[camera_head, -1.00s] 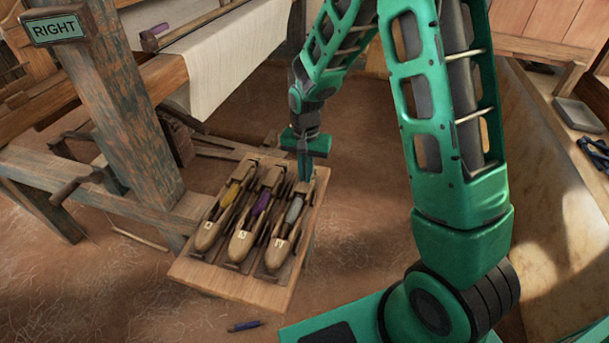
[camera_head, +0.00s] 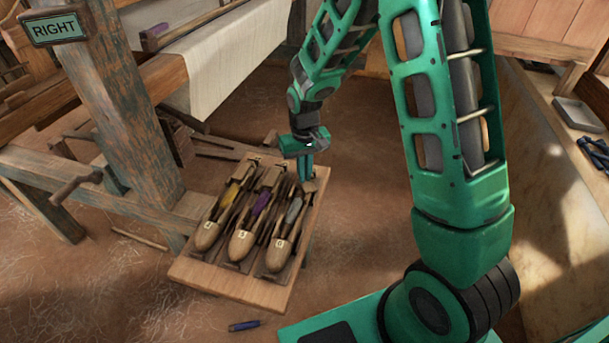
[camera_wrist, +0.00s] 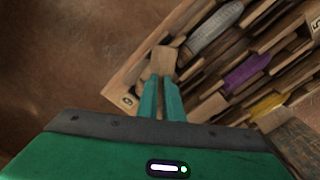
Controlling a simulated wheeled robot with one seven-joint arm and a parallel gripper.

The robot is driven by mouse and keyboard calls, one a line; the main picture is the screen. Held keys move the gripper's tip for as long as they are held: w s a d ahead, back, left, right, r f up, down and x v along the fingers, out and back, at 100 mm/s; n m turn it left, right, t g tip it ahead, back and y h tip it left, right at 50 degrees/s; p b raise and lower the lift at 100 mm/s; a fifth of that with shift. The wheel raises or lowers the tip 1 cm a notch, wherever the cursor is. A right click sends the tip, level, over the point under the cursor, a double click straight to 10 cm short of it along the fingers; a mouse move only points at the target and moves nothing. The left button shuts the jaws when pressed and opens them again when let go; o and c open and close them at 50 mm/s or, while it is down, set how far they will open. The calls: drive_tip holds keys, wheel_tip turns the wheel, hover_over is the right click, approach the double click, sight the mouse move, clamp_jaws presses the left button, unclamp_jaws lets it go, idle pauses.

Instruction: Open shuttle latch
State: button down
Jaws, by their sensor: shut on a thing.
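The left shuttle (camera_head: 207,236) carries yellow yarn, the middle shuttle (camera_head: 241,244) purple, and the right shuttle (camera_head: 278,256) grey. My gripper (camera_head: 306,177) is at the far right corner of the rack, by the far end of the grey-yarn shuttle. Its fingers are shut on a small wooden latch block (camera_wrist: 165,62), seen between the fingertips in the wrist view. The block also shows in the head view (camera_head: 311,186). The fingers partly hide the block's base.
A loom post (camera_head: 130,110) with a RIGHT sign (camera_head: 54,29) stands left of the rack, with white cloth (camera_head: 235,55) behind. A bench (camera_head: 545,200) is at the right. A blue pen-like object (camera_head: 245,326) lies on the floor in front.

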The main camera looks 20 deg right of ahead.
drive_tip(key=n, duration=0.5)
drive_tip(key=shift+n, duration=0.3)
drive_tip(key=n, duration=0.5)
idle(0.4)
drive_tip(key=c, duration=1.9)
unclamp_jaws()
drive_tip(key=shift+r, duration=3.95)
